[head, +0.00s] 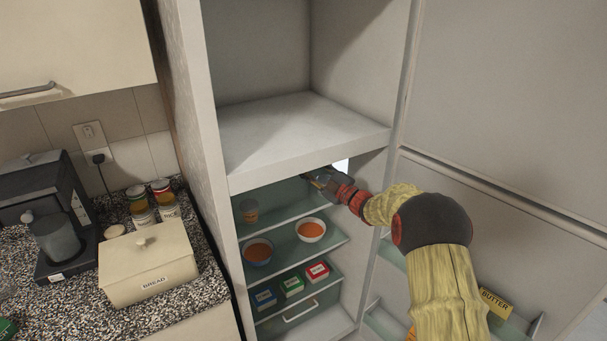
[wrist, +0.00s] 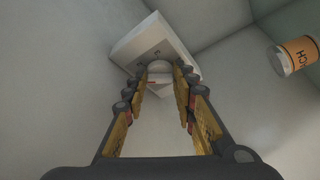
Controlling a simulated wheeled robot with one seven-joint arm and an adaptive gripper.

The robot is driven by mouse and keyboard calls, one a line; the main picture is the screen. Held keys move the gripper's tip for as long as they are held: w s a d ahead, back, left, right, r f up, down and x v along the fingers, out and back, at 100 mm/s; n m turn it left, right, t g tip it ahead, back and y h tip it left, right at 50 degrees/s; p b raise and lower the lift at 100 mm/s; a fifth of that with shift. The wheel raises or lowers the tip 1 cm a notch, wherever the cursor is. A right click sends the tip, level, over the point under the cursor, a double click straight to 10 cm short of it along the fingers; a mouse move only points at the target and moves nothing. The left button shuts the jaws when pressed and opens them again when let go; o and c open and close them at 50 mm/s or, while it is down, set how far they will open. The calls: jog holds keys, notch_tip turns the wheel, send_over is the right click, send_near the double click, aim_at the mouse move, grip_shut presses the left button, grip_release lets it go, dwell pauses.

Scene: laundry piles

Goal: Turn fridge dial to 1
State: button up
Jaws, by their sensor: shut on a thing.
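The fridge dial (wrist: 159,68) is a small round white knob on a white box-shaped housing (wrist: 133,47) in the wrist view. My gripper (wrist: 160,80) has its two fingers on either side of the dial, shut on it. A small red mark shows near the dial; its number cannot be read. In the head view my gripper (head: 318,178) reaches into the top of the open fridge compartment, just under the shelf above. The dial is hidden there by the gripper and the shelf edge.
Fridge shelves hold a glass (head: 249,210), two bowls (head: 311,230) and several small boxes (head: 291,285). The open door at right holds a butter box (head: 495,303). A labelled can (wrist: 296,56) shows in the wrist view. A counter with a bread box (head: 148,262) stands left.

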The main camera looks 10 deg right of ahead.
jog(key=shift+r+n+g+b, duration=0.15)
jog(key=shift+n+g+b, duration=0.7)
jog(key=shift+n, duration=1.25)
jog(key=o, duration=1)
jog(key=shift+o, duration=0.6)
